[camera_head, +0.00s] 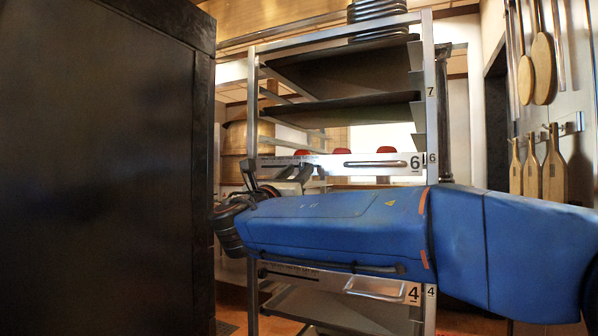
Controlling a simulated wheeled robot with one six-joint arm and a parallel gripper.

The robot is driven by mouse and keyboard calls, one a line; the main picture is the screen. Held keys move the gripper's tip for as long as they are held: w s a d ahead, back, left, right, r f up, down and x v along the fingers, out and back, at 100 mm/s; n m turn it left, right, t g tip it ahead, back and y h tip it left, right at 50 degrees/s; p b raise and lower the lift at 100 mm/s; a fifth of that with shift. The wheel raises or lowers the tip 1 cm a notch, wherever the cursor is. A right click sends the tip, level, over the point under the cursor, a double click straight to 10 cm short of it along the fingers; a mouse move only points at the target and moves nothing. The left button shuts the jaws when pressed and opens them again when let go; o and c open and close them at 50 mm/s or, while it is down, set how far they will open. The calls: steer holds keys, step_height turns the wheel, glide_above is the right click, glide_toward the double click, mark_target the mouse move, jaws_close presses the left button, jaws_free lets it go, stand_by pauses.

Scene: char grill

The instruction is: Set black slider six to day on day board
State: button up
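My blue arm crosses the view in front of the rack and ends at the left in black wrist parts. Dark parts that may be my gripper (276,182) stick up beyond the wrist in front of tray 6.
A metal rack (428,107) stands close ahead, with dark trays at level 7 and a handled tray 4 (382,290) below my arm. A large black panel (105,170) fills the left. Wooden paddles (554,170) hang at the right.

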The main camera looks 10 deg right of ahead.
steer(key=shift+w+d+r, duration=0.25)
steer(key=shift+w+d, duration=0.1)
steer(key=shift+w, duration=0.1)
steer(key=shift+c, duration=0.6)
jaws_close()
steer(key=shift+w+a, duration=0.75)
steer(key=shift+a, duration=0.3)
steer(key=shift+o, duration=0.6)
jaws_free()
